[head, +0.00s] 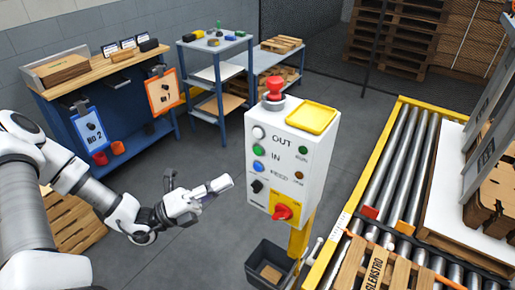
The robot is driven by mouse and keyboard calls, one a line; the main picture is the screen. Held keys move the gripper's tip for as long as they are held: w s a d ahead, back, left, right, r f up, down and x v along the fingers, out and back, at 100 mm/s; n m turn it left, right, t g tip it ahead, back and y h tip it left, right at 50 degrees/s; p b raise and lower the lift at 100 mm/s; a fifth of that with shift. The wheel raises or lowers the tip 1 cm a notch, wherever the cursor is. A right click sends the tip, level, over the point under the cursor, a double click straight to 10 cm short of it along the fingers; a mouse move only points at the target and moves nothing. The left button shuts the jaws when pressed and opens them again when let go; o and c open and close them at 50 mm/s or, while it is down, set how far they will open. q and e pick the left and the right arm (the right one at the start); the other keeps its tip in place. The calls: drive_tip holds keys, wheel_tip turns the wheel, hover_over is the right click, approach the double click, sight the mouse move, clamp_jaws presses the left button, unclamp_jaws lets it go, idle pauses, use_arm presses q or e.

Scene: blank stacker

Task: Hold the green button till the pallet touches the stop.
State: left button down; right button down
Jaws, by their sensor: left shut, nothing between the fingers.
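The green button (259,151) is on the front of a white control box (318,165), beside the word IN and between a white button above and a blue button below. Nothing covers it. My left gripper (229,182) is shut and empty, left of the box and lower than the green button in the picture, apart from it. A wooden pallet (353,262) with a printed board lies on the roller conveyor (384,165) at the bottom right, partly cut off. Which part is the stop I cannot tell; small red and orange blocks (370,212) sit at the rollers. My right gripper is not in view.
The box carries a red mushroom button (274,88), a yellow tray (312,118) and a red rotary switch (283,212). A dark bin (257,262) stands below. A white sheet (450,190) and wooden parts are at right. A workbench (100,68) stands behind; the floor between is clear.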

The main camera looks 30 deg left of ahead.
sight(258, 151)
use_arm(q)
drive_tip(key=w+b, duration=0.7)
drive_tip(key=w, duration=0.2)
drive_tip(key=shift+d, duration=0.45)
drive_tip(key=shift+f+b, duration=0.1)
drive_tip(key=shift+b, duration=0.25)
idle(0.6)
drive_tip(key=shift+w+b, duration=0.35)
drive_tip(key=shift+w, duration=0.05)
